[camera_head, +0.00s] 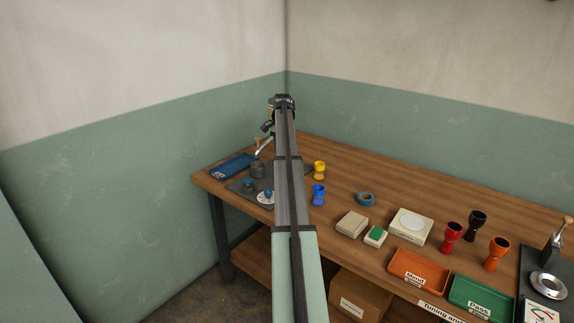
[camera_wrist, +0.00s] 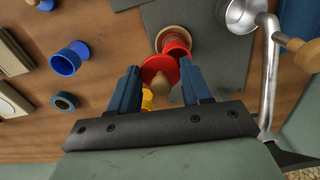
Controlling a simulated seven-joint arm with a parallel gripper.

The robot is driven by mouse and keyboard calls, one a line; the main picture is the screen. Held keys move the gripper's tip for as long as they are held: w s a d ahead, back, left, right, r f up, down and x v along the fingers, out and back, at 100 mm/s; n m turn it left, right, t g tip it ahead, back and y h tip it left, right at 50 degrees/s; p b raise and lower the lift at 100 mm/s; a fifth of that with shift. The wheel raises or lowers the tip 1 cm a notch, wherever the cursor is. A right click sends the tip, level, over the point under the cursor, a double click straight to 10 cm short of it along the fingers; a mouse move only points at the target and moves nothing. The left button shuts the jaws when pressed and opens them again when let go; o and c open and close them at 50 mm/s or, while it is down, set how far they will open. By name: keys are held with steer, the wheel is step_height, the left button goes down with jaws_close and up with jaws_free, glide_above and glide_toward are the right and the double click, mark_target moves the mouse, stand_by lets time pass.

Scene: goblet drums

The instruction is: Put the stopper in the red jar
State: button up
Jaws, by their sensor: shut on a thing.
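In the wrist view the stopper, a red disc (camera_wrist: 157,67) with a wooden knob, sits between the two blue fingers of my gripper (camera_wrist: 161,84), which is shut on it. Just beyond it is a red round piece with a tan top (camera_wrist: 172,38), seemingly the red jar, at the edge of the dark mat. The stopper overlaps its near side in the picture; I cannot tell whether they touch.
A yellow goblet (camera_head: 319,170) and blue goblet (camera_head: 318,195) stand right of my arm. A tape roll (camera_head: 366,199), boxes and trays lie further right. Bare tabletop (camera_head: 350,165) lies behind the tape.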

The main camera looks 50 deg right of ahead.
steer(key=w+d, duration=0.2)
steer(key=shift+w+d+r, duration=0.1)
steer(key=shift+d+r, duration=0.15)
steer(key=shift+d, duration=0.05)
steer(key=shift+f, duration=0.1)
steer(key=shift+f, duration=3)
steer(key=shift+f, duration=0.2)
steer(key=o, duration=1.5)
steer(key=shift+r, duration=0.15)
